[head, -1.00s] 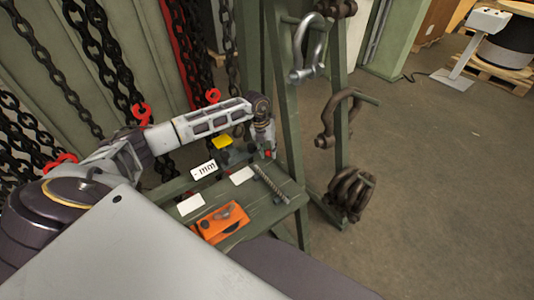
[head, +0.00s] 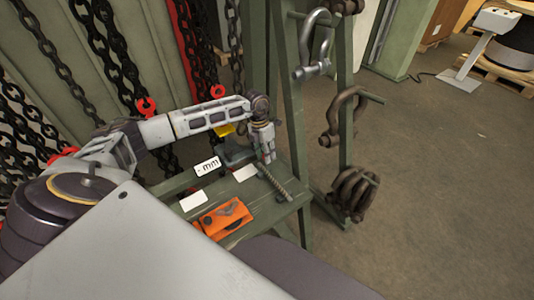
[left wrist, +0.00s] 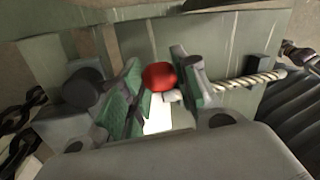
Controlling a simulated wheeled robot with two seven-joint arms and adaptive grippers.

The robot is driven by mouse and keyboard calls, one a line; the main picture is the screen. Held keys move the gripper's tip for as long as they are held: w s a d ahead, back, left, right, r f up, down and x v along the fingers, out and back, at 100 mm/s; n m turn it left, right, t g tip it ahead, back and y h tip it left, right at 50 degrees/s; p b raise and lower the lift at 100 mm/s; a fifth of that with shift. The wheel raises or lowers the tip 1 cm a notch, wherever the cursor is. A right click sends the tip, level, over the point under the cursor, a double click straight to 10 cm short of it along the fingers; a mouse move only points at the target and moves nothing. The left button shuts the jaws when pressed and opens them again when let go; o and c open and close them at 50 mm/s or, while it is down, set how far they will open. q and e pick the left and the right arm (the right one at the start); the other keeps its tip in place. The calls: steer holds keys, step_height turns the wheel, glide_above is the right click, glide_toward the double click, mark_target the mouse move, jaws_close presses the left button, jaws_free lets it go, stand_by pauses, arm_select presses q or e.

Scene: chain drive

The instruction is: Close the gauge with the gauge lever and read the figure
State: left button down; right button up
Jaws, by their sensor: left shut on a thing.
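The gauge lever's red knob (left wrist: 159,76) sits between the two green-padded fingers of my left gripper (left wrist: 158,85), which is shut on it. In the head view my left gripper (head: 268,156) points down over the bench, and its fingers hide the knob. The gauge has a dark body (head: 237,154) and a yellow part (head: 224,130) partly behind my arm. A white display (head: 207,166) beside it shows a dash and "mm", with no digits that I can make out. My right gripper is not in view.
The green bench (head: 262,205) also carries a twisted rod (head: 273,182), an orange case (head: 221,218) and white cards (head: 194,200). Chains (head: 115,50) hang behind, and a green rack with shackles (head: 343,118) stands at the right. Open floor lies farther right.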

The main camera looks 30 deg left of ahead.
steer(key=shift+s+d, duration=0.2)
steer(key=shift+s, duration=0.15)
arm_select(q)
steer(key=c, duration=1.5)
jaws_free()
steer(key=o, duration=0.4)
steer(key=shift+a+r, duration=0.1)
steer(key=shift+r, duration=0.55)
steer(key=r, duration=0.3)
steer(key=a+r, duration=0.1)
steer(key=r, duration=0.3)
steer(key=a+r, duration=0.1)
steer(key=r, duration=0.2)
steer(key=shift+w+r, duration=0.25)
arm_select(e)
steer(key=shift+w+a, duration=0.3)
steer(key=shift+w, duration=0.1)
